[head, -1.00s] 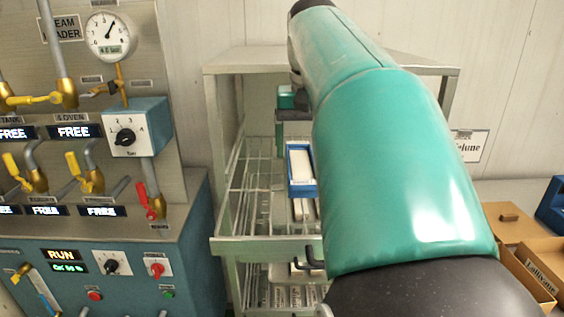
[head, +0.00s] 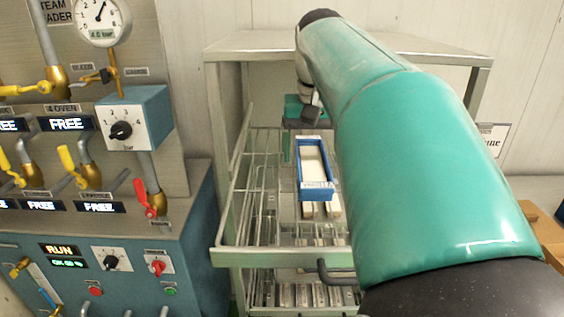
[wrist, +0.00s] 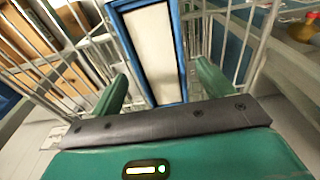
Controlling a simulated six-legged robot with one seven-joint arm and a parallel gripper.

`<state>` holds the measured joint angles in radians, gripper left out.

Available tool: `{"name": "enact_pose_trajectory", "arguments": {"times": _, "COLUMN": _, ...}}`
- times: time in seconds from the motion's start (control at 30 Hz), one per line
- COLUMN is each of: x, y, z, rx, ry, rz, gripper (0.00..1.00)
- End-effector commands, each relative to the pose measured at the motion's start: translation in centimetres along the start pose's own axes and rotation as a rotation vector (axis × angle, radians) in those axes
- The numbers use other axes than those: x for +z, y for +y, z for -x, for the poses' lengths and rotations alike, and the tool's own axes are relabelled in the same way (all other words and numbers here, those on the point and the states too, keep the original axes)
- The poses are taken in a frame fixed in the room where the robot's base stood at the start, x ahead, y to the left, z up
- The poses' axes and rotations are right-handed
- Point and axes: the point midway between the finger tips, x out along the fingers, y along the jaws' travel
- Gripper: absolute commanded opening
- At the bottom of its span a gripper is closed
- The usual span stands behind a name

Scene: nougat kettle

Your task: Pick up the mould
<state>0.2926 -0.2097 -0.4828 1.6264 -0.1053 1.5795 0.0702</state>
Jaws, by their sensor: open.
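The mould, a long blue tray with a white filling (head: 314,160), sits in the wire rack, above some pale bars. In the wrist view, the mould (wrist: 154,50) runs away from the palm, between my two green fingers. My gripper (wrist: 163,75) is open, with a visible gap on each side of the mould. I cannot tell whether the fingers are level with it or above it. In the head view, my gripper (head: 303,115) is at the mould's far end, partly hidden by my arm.
The metal rack (head: 232,256) has wire sides close around the mould and a flat top above. A teal control panel with valves (head: 120,262) stands to the left. Cardboard boxes (head: 543,232) are at the right. My arm covers the rack's right side.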

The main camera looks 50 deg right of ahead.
Motion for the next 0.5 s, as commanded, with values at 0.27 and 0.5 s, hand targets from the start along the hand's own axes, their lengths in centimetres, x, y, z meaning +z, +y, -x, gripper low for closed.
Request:
{"name": "enact_pose_trajectory", "arguments": {"times": 0.27, "x": -0.1, "y": 0.0, "z": -2.8, "rx": 0.000, "ry": -0.001, "rz": -0.001, "gripper": 0.80}}
{"name": "enact_pose_trajectory", "arguments": {"times": 0.5, "x": -0.3, "y": 0.0, "z": -2.8, "rx": 0.001, "ry": -0.001, "rz": 0.000, "gripper": 0.66}}
